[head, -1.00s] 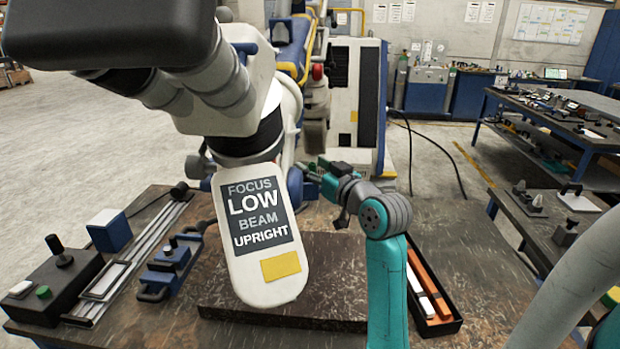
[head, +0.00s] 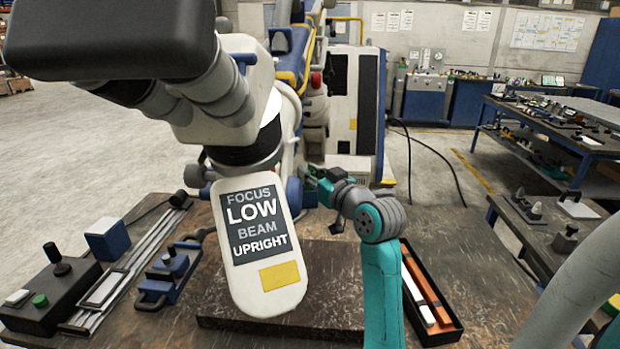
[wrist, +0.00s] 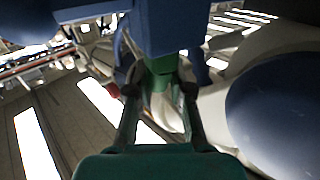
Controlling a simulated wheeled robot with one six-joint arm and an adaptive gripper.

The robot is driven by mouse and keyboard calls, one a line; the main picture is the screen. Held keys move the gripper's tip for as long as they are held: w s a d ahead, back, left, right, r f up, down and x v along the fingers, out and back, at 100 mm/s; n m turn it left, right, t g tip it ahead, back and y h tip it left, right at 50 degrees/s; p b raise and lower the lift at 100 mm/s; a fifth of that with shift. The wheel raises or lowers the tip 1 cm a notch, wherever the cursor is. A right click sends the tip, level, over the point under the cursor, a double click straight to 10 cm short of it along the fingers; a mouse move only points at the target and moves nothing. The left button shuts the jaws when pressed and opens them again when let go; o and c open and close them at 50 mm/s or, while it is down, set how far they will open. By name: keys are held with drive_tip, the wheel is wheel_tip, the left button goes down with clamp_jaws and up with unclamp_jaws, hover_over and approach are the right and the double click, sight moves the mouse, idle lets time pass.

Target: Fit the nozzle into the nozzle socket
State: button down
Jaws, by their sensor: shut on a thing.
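My gripper (head: 316,180) is at the right side of the microscope head, close to a round blue knob (head: 294,195). In the wrist view my gripper (wrist: 160,91) has its two dark fingers closed on a small green piece (wrist: 161,66), which I take to be the nozzle. A blue block (wrist: 166,25) stands directly above the green piece in that view, and they appear to meet. I cannot tell whether the nozzle is seated. I cannot make out the nozzle socket clearly in either view.
The white microscope head (head: 262,245) with its label hangs over a dark slab (head: 330,285) on the bench. A large dark blue round part (wrist: 275,115) is close on the right in the wrist view. A black tray (head: 448,330) with orange and white bars lies right of my arm.

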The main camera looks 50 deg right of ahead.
sight(311, 171)
wheel_tip(311, 171, up, 18)
idle(0.9)
